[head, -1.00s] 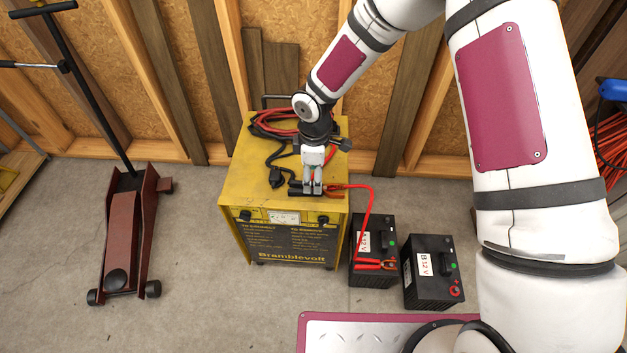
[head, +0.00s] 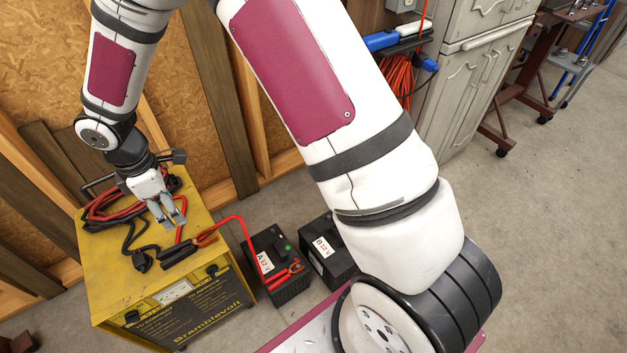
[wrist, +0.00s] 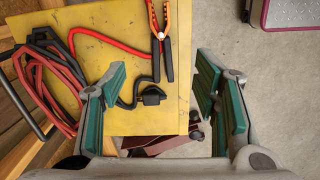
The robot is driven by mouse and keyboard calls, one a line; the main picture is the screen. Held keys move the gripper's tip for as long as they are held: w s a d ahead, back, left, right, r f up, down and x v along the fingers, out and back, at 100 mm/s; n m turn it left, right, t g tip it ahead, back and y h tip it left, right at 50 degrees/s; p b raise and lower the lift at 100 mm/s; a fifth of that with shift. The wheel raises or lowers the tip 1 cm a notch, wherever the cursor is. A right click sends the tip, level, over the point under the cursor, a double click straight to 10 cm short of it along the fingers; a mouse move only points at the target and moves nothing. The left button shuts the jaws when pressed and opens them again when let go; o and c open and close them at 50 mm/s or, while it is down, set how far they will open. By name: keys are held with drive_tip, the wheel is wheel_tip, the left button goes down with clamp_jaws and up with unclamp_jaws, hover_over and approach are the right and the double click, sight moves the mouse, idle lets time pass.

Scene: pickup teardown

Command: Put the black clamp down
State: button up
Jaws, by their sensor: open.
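The black clamp (head: 180,254), with black handles and orange jaws, lies on the yellow charger's top (head: 112,262) near its front edge. In the wrist view its handles (wrist: 168,65) point toward my gripper, and the jaws (wrist: 163,18) are at the top edge. My gripper (head: 174,225) is open and empty, above the charger top and apart from the clamp. Its green-padded fingers stand wide apart in the wrist view (wrist: 160,82). A black plug-like block (wrist: 152,95) on a black cable lies between the fingers in that view; its contact with the top is unclear.
Red and black cables (wrist: 50,80) lie coiled on the charger. A red cable arcs from near the clamp to battery A (head: 271,245), which bears a red clamp (head: 287,273). Battery B (head: 322,250) stands beside it. A wooden stud wall stands behind. Floor at right is open.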

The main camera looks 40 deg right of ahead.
drive_tip(key=s+d+r+m+h, duration=0.1)
drive_tip(key=s+d+r+m, duration=0.3)
drive_tip(key=r, duration=0.3)
drive_tip(key=s+d+r+m, duration=0.2)
drive_tip(key=s+d+r, duration=0.3)
drive_tip(key=d+r, duration=0.15)
drive_tip(key=s+d+r+m+h, duration=0.1)
drive_tip(key=s+d+r+m, duration=0.3)
drive_tip(key=r, duration=0.3)
drive_tip(key=s+d+r+m+y, duration=0.1)
drive_tip(key=s+d+r+m, duration=0.1)
drive_tip(key=s, duration=0.7)
drive_tip(key=s+d+r+m+t+y, duration=0.1)
drive_tip(key=s+m, duration=0.4)
drive_tip(key=s, duration=0.5)
drive_tip(key=shift+s+d+r, duration=0.2)
drive_tip(key=shift+d+r, duration=0.35)
drive_tip(key=shift+d, duration=0.05)
drive_tip(key=shift+r, duration=0.1)
